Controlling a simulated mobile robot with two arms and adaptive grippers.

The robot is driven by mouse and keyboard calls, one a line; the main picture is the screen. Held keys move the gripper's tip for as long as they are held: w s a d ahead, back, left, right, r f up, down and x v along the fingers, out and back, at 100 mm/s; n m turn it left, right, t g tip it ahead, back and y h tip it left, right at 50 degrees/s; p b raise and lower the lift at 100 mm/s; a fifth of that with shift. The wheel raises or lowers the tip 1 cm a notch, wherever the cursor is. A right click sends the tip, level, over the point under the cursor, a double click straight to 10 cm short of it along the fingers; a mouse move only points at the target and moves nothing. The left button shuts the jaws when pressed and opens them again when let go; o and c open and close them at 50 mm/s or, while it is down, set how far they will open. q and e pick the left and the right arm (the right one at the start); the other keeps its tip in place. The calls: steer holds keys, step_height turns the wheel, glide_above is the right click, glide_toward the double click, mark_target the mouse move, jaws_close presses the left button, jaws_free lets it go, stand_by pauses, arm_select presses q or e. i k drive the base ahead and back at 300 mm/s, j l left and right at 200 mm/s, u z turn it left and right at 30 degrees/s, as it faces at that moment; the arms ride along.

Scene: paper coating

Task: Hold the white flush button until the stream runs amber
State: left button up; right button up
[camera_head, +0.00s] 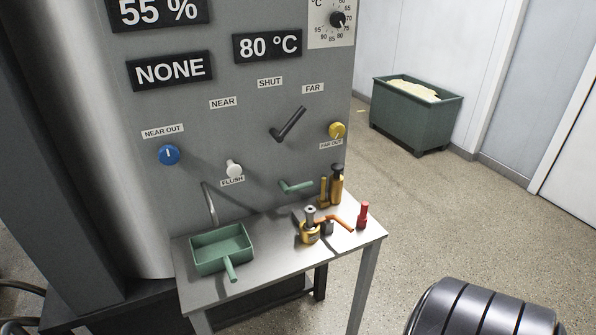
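The white flush button (234,169) sticks out of the grey machine panel, just above its FLUSH label. Nothing touches it. A thin grey bent spout (210,203) hangs below and left of it, over a green tray with a handle (223,247). I see no stream at the spout and no amber colour in the tray. Neither of my grippers is in view.
A black lever (288,124) points up toward FAR. A blue knob (169,154) and yellow knob (337,130) flank the button. Brass fittings (310,232) and a red-capped item (362,214) stand on the table (275,262). A green bin (415,120) stands behind.

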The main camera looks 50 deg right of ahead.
mark_target(233, 170)
steer(key=l+z, duration=0.15)
steer(key=z, duration=1.05)
steer(key=i+j, duration=0.05)
